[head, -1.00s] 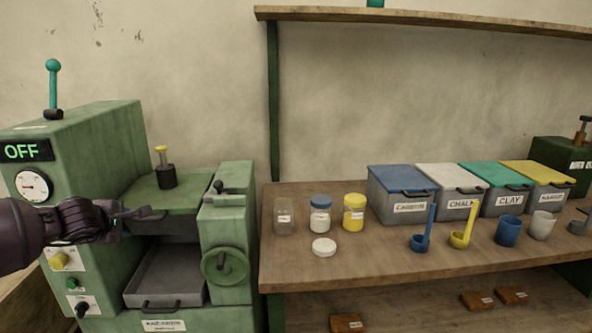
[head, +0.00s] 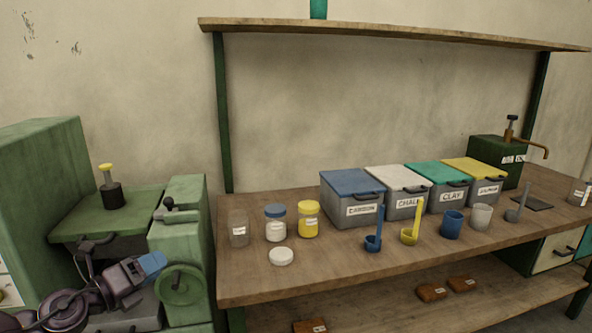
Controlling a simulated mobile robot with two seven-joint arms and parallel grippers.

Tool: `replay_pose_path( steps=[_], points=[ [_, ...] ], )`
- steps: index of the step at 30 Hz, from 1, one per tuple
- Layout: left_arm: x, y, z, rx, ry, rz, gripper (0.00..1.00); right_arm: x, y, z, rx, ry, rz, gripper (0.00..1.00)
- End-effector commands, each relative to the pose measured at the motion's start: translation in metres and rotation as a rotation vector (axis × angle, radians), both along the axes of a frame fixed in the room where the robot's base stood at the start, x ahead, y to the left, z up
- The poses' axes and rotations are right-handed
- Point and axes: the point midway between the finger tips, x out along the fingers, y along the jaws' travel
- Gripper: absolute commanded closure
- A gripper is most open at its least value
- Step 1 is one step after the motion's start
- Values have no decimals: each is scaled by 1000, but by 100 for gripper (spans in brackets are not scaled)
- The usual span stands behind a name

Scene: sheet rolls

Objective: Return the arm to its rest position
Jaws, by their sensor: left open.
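My left gripper (head: 152,264) is at the lower left of the head view, with my dark arm coming in from the bottom left corner. It is open, and I see nothing held in it. It overlaps the front of the green machine (head: 45,185), just left of the round green handwheel (head: 181,285), and hides part of the machine's grey tray (head: 130,312). I cannot tell whether it touches the machine. My right gripper is not in view.
The wooden bench (head: 330,265) holds jars, a white lid (head: 281,256), lidded bins such as the blue-lidded one (head: 352,198), scoops and cups. A green pump container (head: 497,160) stands at the back right. A shelf (head: 390,35) runs above. Brown blocks (head: 432,292) lie on the lower shelf.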

Motion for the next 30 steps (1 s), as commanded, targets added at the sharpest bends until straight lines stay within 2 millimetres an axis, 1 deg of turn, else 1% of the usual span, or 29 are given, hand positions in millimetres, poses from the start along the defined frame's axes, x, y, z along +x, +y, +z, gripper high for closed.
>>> replay_pose_path(
  steps=[1, 3, 5, 8, 11, 12, 14, 15, 17, 18, 20, 21, 23, 24, 26, 27, 30],
  points=[
    [-8, -5, -8, -134, 57, 31, 56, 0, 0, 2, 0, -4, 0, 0],
    [-17, -8, -21, -315, 141, 84, 56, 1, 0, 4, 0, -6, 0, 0],
    [-26, -11, -34, -468, 219, 131, 56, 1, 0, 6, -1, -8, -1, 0],
    [-45, -12, -61, -723, 358, 224, 56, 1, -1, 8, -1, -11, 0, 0],
    [-69, -12, -92, -974, 503, 327, 56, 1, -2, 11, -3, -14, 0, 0],
    [-81, -13, -105, -1068, 559, 370, 56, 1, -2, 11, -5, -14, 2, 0],
    [-99, -14, -124, -1202, 641, 433, 56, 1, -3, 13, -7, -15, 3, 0],
    [-111, -15, -136, -1288, 692, 473, 56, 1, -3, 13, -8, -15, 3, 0],
    [-132, -17, -154, -1411, 762, 535, 56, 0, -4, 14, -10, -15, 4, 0],
    [-146, -18, -165, -1488, 803, 574, 56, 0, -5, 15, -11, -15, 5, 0],
    [-167, -21, -180, -1594, 859, 631, 56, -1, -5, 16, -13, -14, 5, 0],
    [-182, -22, -189, -1661, 886, 666, 56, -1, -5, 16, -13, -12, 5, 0],
    [-204, -24, -201, -1750, 919, 715, 56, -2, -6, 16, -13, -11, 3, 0],
    [-218, -24, -209, -1804, 932, 748, 56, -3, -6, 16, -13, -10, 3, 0],
    [-240, -24, -220, -1866, 939, 802, 56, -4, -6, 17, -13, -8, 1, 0],
    [-254, -23, -227, -1895, 938, 837, 56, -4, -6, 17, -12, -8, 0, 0],
    [-286, -22, -243, -1951, 938, 922, 56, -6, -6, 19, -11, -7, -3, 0]
  ],
)
